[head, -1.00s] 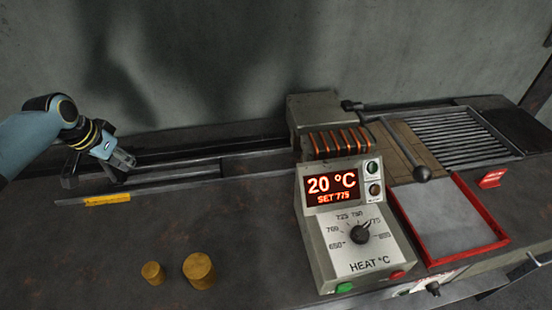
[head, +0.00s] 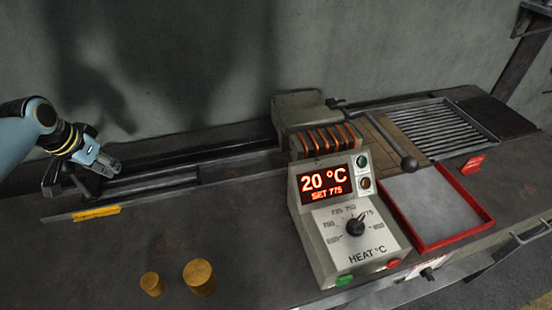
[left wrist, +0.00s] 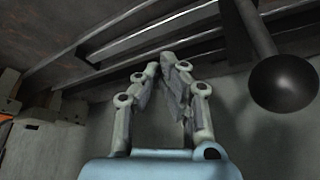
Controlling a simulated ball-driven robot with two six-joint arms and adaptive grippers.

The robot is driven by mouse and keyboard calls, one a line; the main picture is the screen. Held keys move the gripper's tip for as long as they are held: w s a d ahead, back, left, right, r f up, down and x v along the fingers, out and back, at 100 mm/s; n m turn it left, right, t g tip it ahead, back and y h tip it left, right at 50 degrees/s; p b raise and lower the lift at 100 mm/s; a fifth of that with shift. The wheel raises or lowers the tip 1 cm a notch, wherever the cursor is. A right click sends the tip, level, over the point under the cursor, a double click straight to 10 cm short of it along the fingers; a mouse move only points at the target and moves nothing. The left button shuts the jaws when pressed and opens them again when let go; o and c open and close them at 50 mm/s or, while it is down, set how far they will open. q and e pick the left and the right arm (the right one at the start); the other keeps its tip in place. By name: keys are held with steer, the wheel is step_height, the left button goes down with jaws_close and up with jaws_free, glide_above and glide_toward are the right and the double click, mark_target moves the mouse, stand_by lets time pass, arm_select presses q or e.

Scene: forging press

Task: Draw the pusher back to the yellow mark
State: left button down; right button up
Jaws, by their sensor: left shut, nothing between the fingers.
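My left gripper (head: 106,167) is shut and empty, over the left end of the rail track (head: 150,182). The yellow mark (head: 96,213) is a short strip on the front edge of the track, just below the gripper in the head view. A dark block (head: 53,180) at the track's left end may belong to the pusher; the arm partly hides that area. In the left wrist view the fingers (left wrist: 172,62) meet with nothing between them. A dark rod with a round ball knob (left wrist: 283,83) stands to their right, apart from them. My right gripper is out of view.
The heater's control box (head: 345,220) reads 20 °C, set 775. Two brass cylinders (head: 200,277) stand on the bench in front. A red-rimmed tray (head: 440,246), a ball-ended lever (head: 408,163) and a slatted rack (head: 435,128) are at right. The bench's left middle is clear.

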arm_select(q)
step_height(320, 180, up, 11)
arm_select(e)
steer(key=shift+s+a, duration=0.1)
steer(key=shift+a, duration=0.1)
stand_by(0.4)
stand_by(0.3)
